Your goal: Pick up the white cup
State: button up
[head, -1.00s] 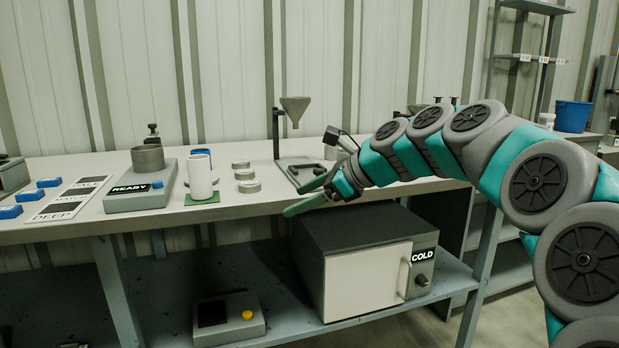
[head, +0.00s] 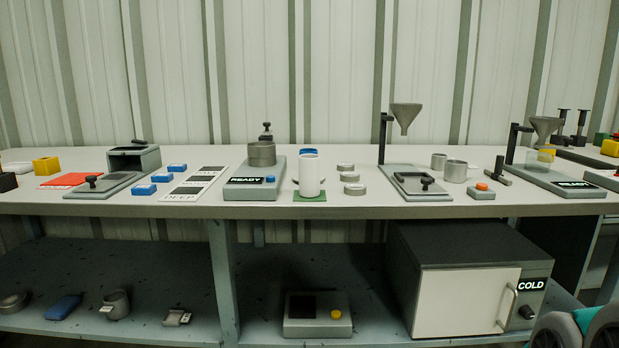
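The white cup (head: 309,176) stands upright on a small green mat (head: 311,197) near the front edge of the bench, at the middle of the head view. A blue object (head: 308,152) shows just behind its top. My gripper is out of the frame. Only part of my teal and grey arm shows at the bottom right corner, well away from the cup.
A grey device marked READY (head: 252,180) with a round pot stands left of the cup. Several flat metal tins (head: 355,189) lie close on its right. A funnel stand (head: 383,130) is further right. A box marked COLD (head: 468,285) sits on the lower shelf.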

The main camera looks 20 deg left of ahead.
aim_at(308, 164)
jog(key=j+z, duration=0.1)
jog(key=j, duration=0.3)
jog(key=k+j, duration=0.15)
jog(key=j, duration=0.2)
jog(key=k+j+z, duration=0.15)
jog(key=j, duration=0.25)
jog(key=j+z, duration=0.1)
jog(key=j, duration=0.3)
jog(key=k+j, duration=0.15)
jog(key=j, duration=0.2)
jog(key=k+j+z, duration=0.15)
jog(key=j, duration=0.2)
